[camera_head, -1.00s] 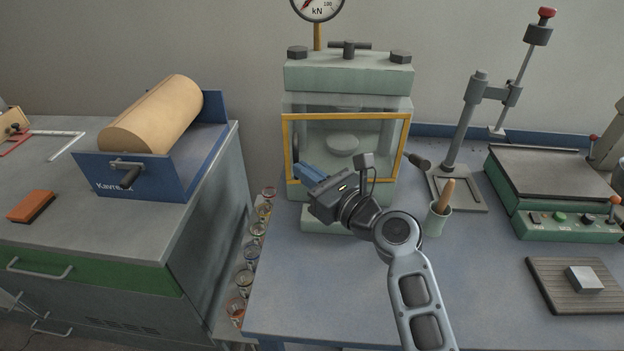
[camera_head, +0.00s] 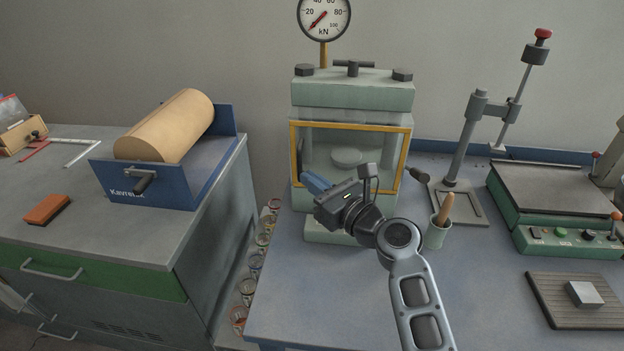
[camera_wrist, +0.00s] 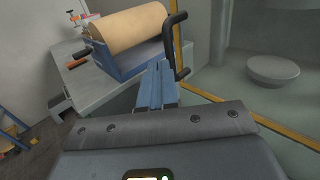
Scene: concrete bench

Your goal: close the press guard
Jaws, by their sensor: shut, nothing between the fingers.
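The press (camera_head: 352,95) is a pale green block frame at the back of the blue bench. Its guard (camera_head: 350,126) is a clear panel in a yellow frame. It stands across the press front and looks about flush; I cannot tell whether it is fully seated. A black handle (camera_head: 299,152) sits at the guard's left edge and shows in the wrist view (camera_wrist: 174,48). My gripper (camera_head: 308,180) is in front of the guard's lower left. Its blue fingers (camera_wrist: 158,66) are together and empty, close beside the handle; contact is unclear. My wrist hides the guard's lower edge.
A blue roller unit (camera_head: 150,185) stands on the left cabinet. Several glass jars (camera_head: 255,262) line the gap between cabinet and bench. Right of the press are a cup with a wooden-handled tool (camera_head: 437,235), a drill-like stand (camera_head: 463,145) and a green hot plate (camera_head: 560,190).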

